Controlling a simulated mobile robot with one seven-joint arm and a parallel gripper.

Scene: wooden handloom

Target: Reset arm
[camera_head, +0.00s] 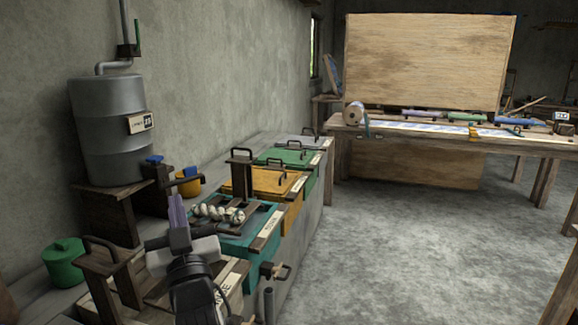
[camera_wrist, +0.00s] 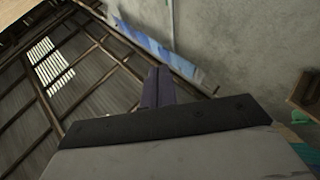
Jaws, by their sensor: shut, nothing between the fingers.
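My gripper (camera_head: 178,212) points upward, with its two purple-grey fingers together and nothing between them. It stands in front of the teal vat (camera_head: 258,222), left of the pale round pieces on the rack there. In the wrist view the closed fingers (camera_wrist: 158,87) point up past the grey wrist body, toward the roof and wall. My arm below the gripper covers part of the nearest vat and its lid.
A row of vats with an orange lid (camera_head: 268,181) and a green lid (camera_head: 288,157) runs along the left wall. A metal tank (camera_head: 110,125) stands on a wooden stand. A long table (camera_head: 390,131) stands at the back. The floor (camera_head: 400,240) at right is clear.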

